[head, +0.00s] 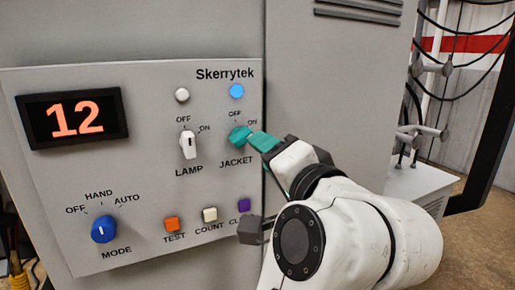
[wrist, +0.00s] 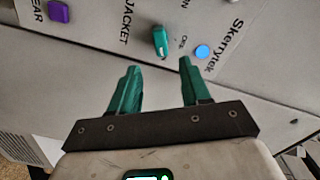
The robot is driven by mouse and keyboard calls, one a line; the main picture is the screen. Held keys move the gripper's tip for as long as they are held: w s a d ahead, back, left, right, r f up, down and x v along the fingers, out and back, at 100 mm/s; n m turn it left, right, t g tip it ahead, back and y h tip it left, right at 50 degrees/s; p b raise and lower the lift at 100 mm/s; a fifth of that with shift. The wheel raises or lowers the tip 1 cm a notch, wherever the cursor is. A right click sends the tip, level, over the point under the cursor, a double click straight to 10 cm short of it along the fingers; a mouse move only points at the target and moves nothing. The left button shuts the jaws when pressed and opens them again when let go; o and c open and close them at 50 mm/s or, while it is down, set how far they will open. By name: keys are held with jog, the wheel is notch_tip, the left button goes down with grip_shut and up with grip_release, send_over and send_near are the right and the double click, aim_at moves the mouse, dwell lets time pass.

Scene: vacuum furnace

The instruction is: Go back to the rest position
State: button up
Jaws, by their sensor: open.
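My gripper (head: 264,142) has teal fingers and is in front of the control panel (head: 150,85), close to the teal JACKET knob (head: 239,138). In the wrist view my gripper (wrist: 158,66) is open and empty, with its two fingers spread apart. The JACKET knob (wrist: 160,41) shows just beyond the gap between the fingertips, and the fingers do not grip it. Which mark the knob points to is hard to tell. The blue light (head: 237,91) above it looks lit.
The white LAMP knob (head: 189,145) is left of JACKET. The blue MODE knob (head: 104,229) and TEST (head: 171,224), COUNT (head: 210,214) and purple (head: 243,205) buttons are lower. The display (head: 73,118) reads 12. Pipes and cables (head: 435,70) stand at right.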

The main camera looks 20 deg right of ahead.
jog(key=shift+s, duration=0.7)
jog(key=s+d+f+n+g+h+p, duration=0.1)
jog(key=s+d+f+n+g, duration=0.3)
jog(key=f, duration=1)
jog(key=s+d+f+n+g+p, duration=0.25)
jog(key=f+n+g, duration=0.25)
jog(key=f, duration=0.9)
jog(key=s+f+n+g, duration=0.2)
jog(key=s+f+g, duration=0.6)
jog(key=s+f, duration=1)
jog(key=s+d, duration=0.1)
jog(key=s, duration=0.2)
jog(key=shift+s+f+n+y+p, duration=0.25)
jog(key=shift+s+n+y+p, duration=0.05)
jog(key=shift+n+y+p, duration=0.1)
jog(key=shift+c, duration=0.4)
